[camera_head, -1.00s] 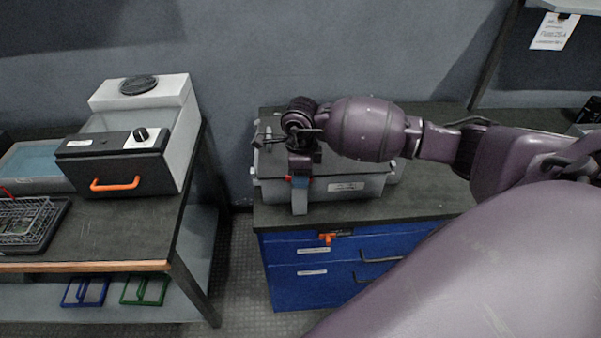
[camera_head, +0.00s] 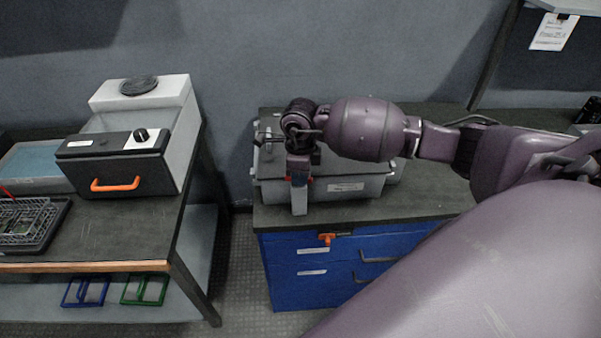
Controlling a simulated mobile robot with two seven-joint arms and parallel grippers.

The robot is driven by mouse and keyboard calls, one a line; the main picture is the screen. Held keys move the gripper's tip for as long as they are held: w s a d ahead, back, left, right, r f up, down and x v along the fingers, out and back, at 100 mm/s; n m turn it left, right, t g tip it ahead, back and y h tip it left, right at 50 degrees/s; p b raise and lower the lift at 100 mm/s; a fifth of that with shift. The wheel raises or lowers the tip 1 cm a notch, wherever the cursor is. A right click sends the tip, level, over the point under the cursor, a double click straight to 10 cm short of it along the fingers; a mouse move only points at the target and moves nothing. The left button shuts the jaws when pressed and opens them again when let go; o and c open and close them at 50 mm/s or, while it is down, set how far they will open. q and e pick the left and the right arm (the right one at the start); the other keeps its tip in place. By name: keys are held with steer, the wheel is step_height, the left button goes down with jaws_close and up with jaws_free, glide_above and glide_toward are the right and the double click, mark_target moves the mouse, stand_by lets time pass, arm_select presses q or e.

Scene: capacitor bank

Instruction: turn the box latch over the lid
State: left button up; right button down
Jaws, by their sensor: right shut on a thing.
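A grey box (camera_head: 372,186) with a pale label on its front stands on the dark top of the blue cabinet. My right arm comes in from the right, and its wrist hangs over the front left part of the box. My right gripper (camera_head: 299,178) points down at the box's front and is shut on a small red part, which looks like the box latch (camera_head: 312,179). Only a bit of red shows beside the jaw. A grey upright piece (camera_head: 299,201) stands below it at the box's front. My wrist and forearm hide much of the lid. My left gripper is not in view.
The blue cabinet (camera_head: 290,288) has drawers with dark handles and an orange part at its top edge. A separate bench at left holds a machine with an orange handle (camera_head: 115,184) and a wire basket (camera_head: 28,222). A floor gap separates them.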

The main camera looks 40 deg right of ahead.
steer(key=m+p, duration=0.1)
steer(key=m, duration=0.3)
steer(key=shift+r, duration=0.1)
steer(key=m+p, duration=0.2)
steer(key=m, duration=0.3)
steer(key=shift+a+m, duration=0.15)
steer(key=shift+m, duration=0.25)
steer(key=m+p, duration=0.2)
steer(key=m, duration=0.2)
steer(key=shift+m, duration=1.2)
steer(key=c, duration=1.2)
jaws_free()
steer(key=shift+c, duration=0.2)
steer(key=shift+o, duration=0.5)
